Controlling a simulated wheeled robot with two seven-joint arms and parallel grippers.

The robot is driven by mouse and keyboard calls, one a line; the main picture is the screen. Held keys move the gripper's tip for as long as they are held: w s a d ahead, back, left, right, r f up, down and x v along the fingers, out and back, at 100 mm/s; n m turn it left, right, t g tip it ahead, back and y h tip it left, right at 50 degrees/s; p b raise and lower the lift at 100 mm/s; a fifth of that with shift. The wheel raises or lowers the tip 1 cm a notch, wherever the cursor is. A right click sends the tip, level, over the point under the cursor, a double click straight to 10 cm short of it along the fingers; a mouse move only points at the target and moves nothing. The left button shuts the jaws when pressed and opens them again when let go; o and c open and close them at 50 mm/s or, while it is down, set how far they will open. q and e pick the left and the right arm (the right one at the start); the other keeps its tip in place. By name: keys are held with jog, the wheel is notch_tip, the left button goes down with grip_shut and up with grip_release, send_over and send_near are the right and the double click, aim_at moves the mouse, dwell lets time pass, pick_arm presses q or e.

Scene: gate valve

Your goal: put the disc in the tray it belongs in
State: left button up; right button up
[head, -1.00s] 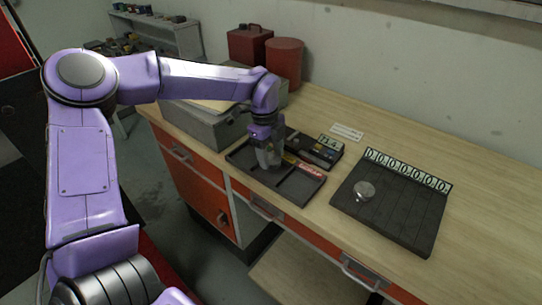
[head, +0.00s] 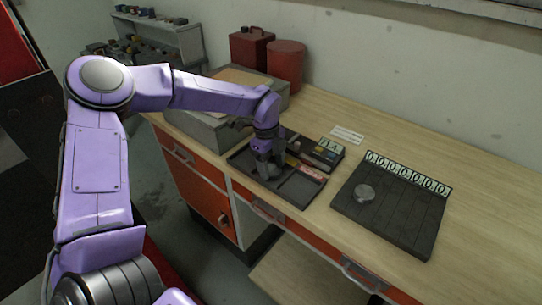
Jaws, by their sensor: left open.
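The gripper is open. It hides part of the tray, and I cannot tell if anything lies between the fingers. My right gripper is not in view.
A dark device with a small display (head: 328,150) stands behind the tray, and a white card (head: 347,135) lies further back. A grey case (head: 208,127), a red can (head: 252,46) and a red drum (head: 286,64) stand at the back left. The bench (head: 485,235) is clear at the right.

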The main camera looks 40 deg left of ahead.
pick_arm(q)
notch_tip(320, 180, up, 12)
jog(key=a+b, duration=0.1)
jog(key=b, duration=0.1)
jog(key=shift+a, duration=0.4)
